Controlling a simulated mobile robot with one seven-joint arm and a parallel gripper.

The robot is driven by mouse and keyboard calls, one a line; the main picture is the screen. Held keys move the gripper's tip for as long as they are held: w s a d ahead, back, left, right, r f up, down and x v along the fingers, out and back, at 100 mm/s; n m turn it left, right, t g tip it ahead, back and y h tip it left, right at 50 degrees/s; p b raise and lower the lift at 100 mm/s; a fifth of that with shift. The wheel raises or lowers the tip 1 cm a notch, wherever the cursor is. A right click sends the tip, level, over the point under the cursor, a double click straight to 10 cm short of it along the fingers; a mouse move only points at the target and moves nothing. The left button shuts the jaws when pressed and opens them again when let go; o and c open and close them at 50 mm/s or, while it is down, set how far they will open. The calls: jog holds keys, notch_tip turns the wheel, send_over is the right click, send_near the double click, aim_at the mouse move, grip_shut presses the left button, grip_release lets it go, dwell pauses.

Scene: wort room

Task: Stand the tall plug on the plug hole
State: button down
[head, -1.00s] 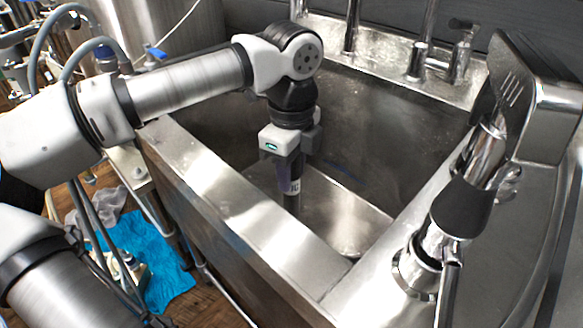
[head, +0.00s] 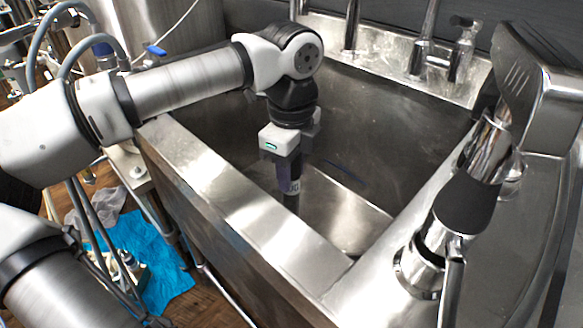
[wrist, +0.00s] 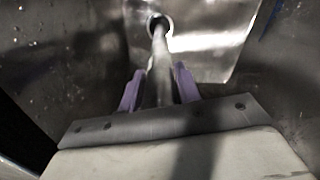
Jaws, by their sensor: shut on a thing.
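The tall plug (wrist: 159,62) is a slim grey metal tube. My gripper (wrist: 160,85) is shut on it, with one purple finger on each side. The plug hole (wrist: 153,19) is a round opening with a bright rim in the sink floor. In the wrist view the plug's far end overlaps it. I cannot tell whether they touch. In the head view the hole is hidden.
The steel sink (head: 240,209) has high walls around my gripper. Its floor (head: 345,215) is bare to the right of the plug. A large tap (head: 463,205) stands on the right rim, and more taps (head: 440,55) stand at the back.

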jog(key=c, duration=0.9)
grip_release()
